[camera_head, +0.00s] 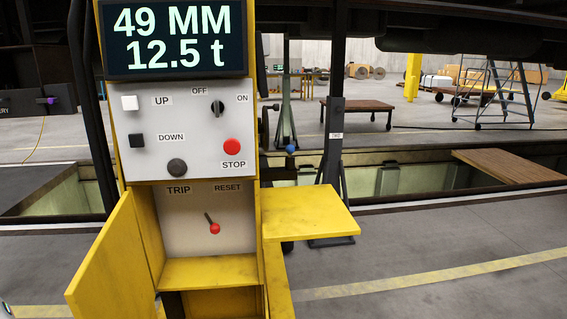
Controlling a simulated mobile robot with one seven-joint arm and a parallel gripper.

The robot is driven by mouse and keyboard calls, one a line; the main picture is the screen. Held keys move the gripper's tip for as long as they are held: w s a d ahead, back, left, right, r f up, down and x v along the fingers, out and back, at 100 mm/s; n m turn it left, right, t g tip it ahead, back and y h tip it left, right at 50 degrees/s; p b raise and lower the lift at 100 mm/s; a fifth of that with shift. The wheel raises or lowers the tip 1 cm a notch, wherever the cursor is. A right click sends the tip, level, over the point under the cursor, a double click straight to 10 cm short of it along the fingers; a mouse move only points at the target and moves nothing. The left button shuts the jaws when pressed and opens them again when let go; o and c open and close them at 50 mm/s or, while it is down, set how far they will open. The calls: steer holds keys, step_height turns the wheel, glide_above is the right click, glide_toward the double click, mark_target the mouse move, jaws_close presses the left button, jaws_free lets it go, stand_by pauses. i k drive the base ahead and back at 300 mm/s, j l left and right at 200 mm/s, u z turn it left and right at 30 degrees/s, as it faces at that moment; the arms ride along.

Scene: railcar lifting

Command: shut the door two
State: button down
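A yellow control cabinet (254,120) stands left of centre. Its lower compartment is open, and a yellow door (113,262) swings out from its left edge toward me. I see no number on this door. Inside, a lever with a red knob (215,228) sits below the words TRIP and RESET, its knob pointing down and slightly right. A flat yellow shelf (312,213) juts out from the cabinet's right side, and a narrow yellow panel (277,281) stands below it. My gripper is not clearly visible.
The display (174,38) reads 49 MM and 12.5 t. Below it are switches and a red STOP button (232,147). A jack stand (334,175) with a small label stands behind at right. An open pit (388,180) crosses behind. Floor at front right is clear.

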mark_target(113, 281)
steer(key=i+j+z, duration=0.1)
steer(key=j, duration=1.05)
steer(key=j+z, duration=0.1)
steer(key=j, duration=1.05)
steer(key=k+l, duration=0.25)
steer(key=l, duration=0.15)
steer(key=k+l, duration=0.55)
steer(key=l, duration=0.2)
